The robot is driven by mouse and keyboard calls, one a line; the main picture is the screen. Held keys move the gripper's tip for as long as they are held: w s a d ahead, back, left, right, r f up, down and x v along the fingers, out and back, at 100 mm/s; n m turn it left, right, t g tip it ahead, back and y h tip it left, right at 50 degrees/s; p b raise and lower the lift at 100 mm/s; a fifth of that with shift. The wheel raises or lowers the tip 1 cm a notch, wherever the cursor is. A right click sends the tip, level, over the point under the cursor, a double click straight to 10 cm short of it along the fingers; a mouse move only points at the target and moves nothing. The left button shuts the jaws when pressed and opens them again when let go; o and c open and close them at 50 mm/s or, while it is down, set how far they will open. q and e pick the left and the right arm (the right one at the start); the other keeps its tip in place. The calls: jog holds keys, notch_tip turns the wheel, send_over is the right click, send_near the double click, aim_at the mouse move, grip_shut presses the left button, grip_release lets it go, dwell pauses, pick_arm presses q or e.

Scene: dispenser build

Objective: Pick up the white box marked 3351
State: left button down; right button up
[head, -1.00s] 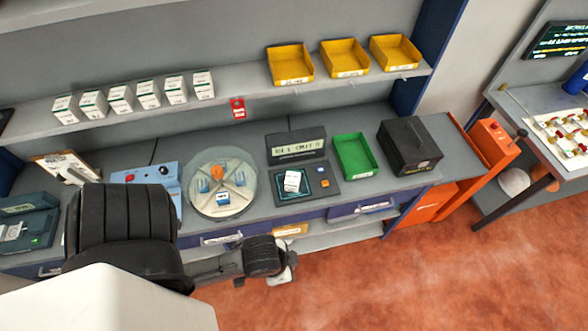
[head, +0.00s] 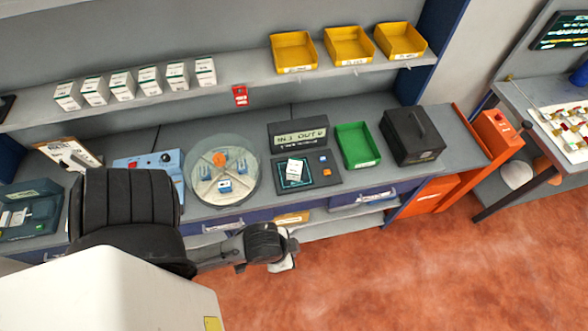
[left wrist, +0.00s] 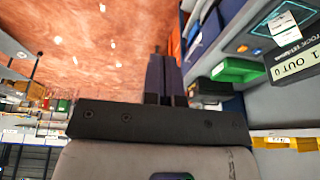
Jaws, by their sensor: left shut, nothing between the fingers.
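Several white boxes stand in a row on the upper shelf, one of them at the right end (head: 205,71). Another white box (head: 297,168) rests on the dark pad of the counter device (head: 325,176). The print on all of them is too small to read, so I cannot tell which is marked 3351. My left arm reaches in front of the counter in the head view. In the left wrist view my left gripper (left wrist: 158,60) is shut and empty, apart from any box, with floor behind it. My right gripper is not in view.
A round clear-covered turntable (head: 223,177), a green tray (head: 357,146) and a black box with a handle (head: 411,134) stand on the counter. Yellow bins (head: 350,46) sit on the shelf. The red floor (head: 420,270) in front is clear.

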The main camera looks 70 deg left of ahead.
pick_arm(q)
jog(key=c, duration=1.8)
grip_release()
jog(key=o, duration=1.8)
